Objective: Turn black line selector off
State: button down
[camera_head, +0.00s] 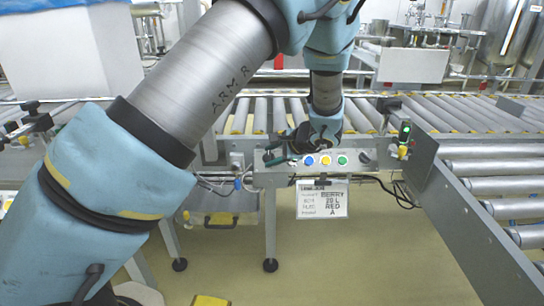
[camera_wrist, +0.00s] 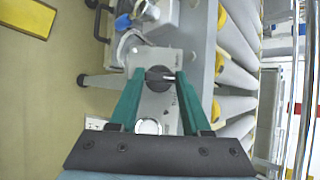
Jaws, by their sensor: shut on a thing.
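In the wrist view the black line selector (camera_wrist: 158,80), a round dark knob with a pale pointer mark, sits on a grey panel face. My gripper (camera_wrist: 157,76) has its two teal fingers on either side of the knob, shut on it. In the head view my gripper (camera_head: 270,158) is at the left end of the control panel (camera_head: 291,176), and its fingers and wrist hide the selector there.
The panel also has a blue button (camera_head: 309,160), a yellow button (camera_head: 326,160), a green button (camera_head: 342,160) and another dark knob (camera_head: 365,157) at its right. A label card (camera_head: 322,200) hangs below. Roller conveyors (camera_head: 440,112) run behind and at right.

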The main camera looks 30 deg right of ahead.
jog(key=shift+c, duration=1.8)
grip_release()
jog(key=shift+r, duration=0.1)
